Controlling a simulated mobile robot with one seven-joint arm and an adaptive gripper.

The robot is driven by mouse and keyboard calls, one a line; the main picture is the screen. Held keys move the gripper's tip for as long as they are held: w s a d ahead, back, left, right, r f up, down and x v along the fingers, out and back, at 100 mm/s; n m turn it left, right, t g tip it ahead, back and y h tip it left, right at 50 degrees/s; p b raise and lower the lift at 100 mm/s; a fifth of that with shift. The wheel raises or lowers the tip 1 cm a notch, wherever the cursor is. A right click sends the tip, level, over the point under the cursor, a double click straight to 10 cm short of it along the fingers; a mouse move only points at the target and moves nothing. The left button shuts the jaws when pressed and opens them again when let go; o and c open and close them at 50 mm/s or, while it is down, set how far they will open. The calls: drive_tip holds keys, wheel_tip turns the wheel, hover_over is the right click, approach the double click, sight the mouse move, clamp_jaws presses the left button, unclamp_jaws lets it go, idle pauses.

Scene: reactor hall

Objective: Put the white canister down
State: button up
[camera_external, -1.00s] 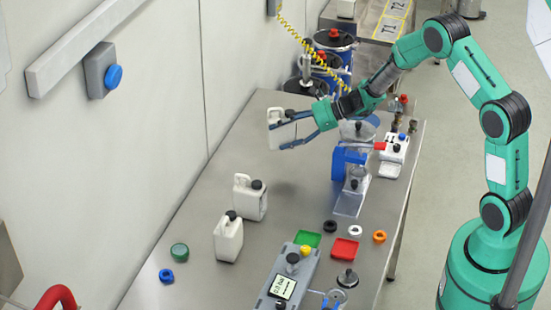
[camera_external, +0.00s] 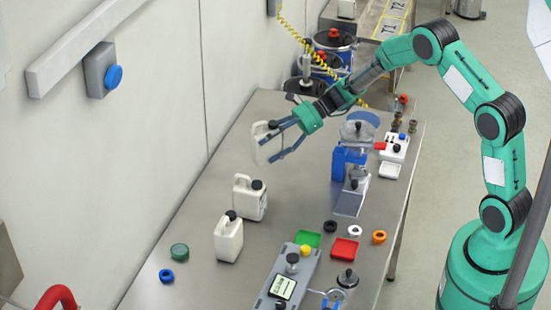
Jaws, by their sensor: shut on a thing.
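A white canister (camera_external: 261,150) with a dark cap is between the fingers of my gripper (camera_external: 268,148), at the far left part of the steel table (camera_external: 290,205). My gripper is shut on it, with the green and blue-grey fingers reaching in from the right. The canister leans slightly. I cannot tell whether its bottom touches the table. Part of it is hidden behind the fingers. Two similar white canisters stand upright on the table nearer the camera, one (camera_external: 249,198) behind the other (camera_external: 228,240).
A blue stand with clear parts (camera_external: 350,165) and a white device (camera_external: 394,148) are to the right. Blue drums (camera_external: 335,50) stand behind the table. The wall is close on the left.

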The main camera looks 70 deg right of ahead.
drive_tip(key=shift+f+b, duration=0.45)
drive_tip(key=shift+f, duration=2.55)
drive_tip(key=shift+f, duration=0.1)
drive_tip(key=shift+f+b, duration=0.3)
drive_tip(key=shift+f, duration=1.45)
drive_tip(key=shift+f, duration=0.15)
drive_tip(key=o, duration=1.5)
drive_tip(key=shift+o, duration=0.2)
drive_tip(key=shift+r, duration=0.2)
drive_tip(key=p+v, duration=0.1)
drive_tip(key=v, duration=1.1)
drive_tip(key=shift+a, duration=0.1)
